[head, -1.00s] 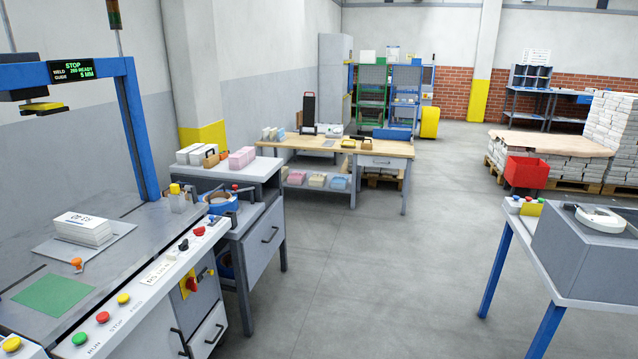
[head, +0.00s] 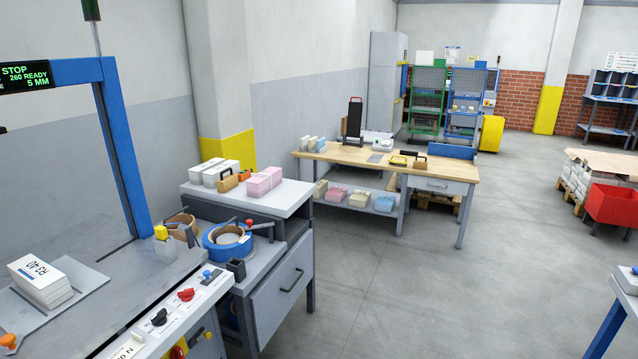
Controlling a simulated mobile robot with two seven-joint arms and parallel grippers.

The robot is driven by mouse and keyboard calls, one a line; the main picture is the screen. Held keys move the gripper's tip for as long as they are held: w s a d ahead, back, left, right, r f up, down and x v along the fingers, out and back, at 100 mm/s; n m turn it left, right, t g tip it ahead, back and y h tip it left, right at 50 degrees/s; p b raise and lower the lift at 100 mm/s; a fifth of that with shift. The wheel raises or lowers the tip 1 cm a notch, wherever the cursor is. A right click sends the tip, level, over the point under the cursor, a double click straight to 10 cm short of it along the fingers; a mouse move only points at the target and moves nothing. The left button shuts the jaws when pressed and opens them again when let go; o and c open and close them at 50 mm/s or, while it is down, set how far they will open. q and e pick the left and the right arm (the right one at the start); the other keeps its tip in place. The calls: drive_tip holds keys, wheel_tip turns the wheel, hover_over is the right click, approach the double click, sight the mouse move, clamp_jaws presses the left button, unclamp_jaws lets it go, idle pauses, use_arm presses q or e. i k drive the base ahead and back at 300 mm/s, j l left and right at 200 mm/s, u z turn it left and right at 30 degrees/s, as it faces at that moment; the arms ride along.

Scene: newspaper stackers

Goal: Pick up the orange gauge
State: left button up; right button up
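A small orange piece (head: 8,341) with a rounded top stands on the grey machine table at the bottom left corner of the head view. It is partly cut off by the frame edge, and I cannot tell for sure that it is the orange gauge. A white stack of paper (head: 45,280) lies on a grey plate just behind it. Neither of my grippers is in view.
A control panel (head: 187,306) with knobs runs along the table's front. A side cabinet (head: 275,268) carries a blue tape roll (head: 228,245) and paper bundles. A wooden-topped bench (head: 345,156) stands beyond. The grey floor (head: 440,290) at centre right is clear.

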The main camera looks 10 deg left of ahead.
sight(245, 174)
drive_tip(key=i+l+u, duration=0.25)
drive_tip(key=i+u, duration=0.2)
drive_tip(key=i, duration=0.15)
drive_tip(key=i+l+u, duration=0.45)
drive_tip(key=i+l, duration=0.55)
drive_tip(key=l, duration=0.2)
drive_tip(key=i+l+z, duration=0.1)
drive_tip(key=i+l, duration=0.4)
drive_tip(key=l, duration=0.2)
drive_tip(key=i+l, duration=0.6)
drive_tip(key=k+l+z, duration=0.05)
drive_tip(key=l, duration=0.05)
